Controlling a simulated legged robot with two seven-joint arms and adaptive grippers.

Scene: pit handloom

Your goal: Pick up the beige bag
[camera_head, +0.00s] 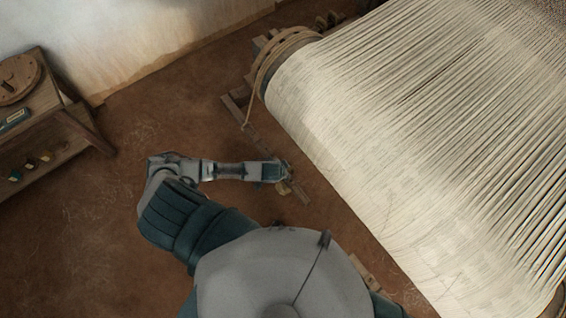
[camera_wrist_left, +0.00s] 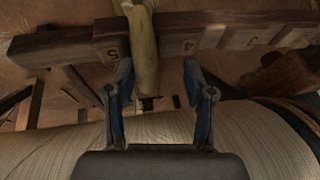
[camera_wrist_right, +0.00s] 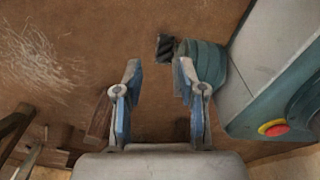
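A long, narrow beige thing, probably the beige bag (camera_wrist_left: 144,45), lies across a numbered wooden bar in the left wrist view. A small beige patch (camera_head: 284,188) shows just below my left gripper in the head view. My left gripper (camera_wrist_left: 158,75) is open. The beige thing's lower end is in the space between its fingers, closer to the left finger; I cannot tell whether they touch. In the head view my left gripper (camera_head: 283,174) is beside the loom. My right gripper (camera_wrist_right: 158,72) is open and empty above the brown floor; it is hidden in the head view.
The numbered wooden bar (camera_wrist_left: 70,45) crosses the left wrist view. The loom with its pale threads (camera_head: 400,130) fills the right of the head view. A wooden bench (camera_head: 50,135) stands at the left. The brown floor (camera_head: 80,215) between is clear.

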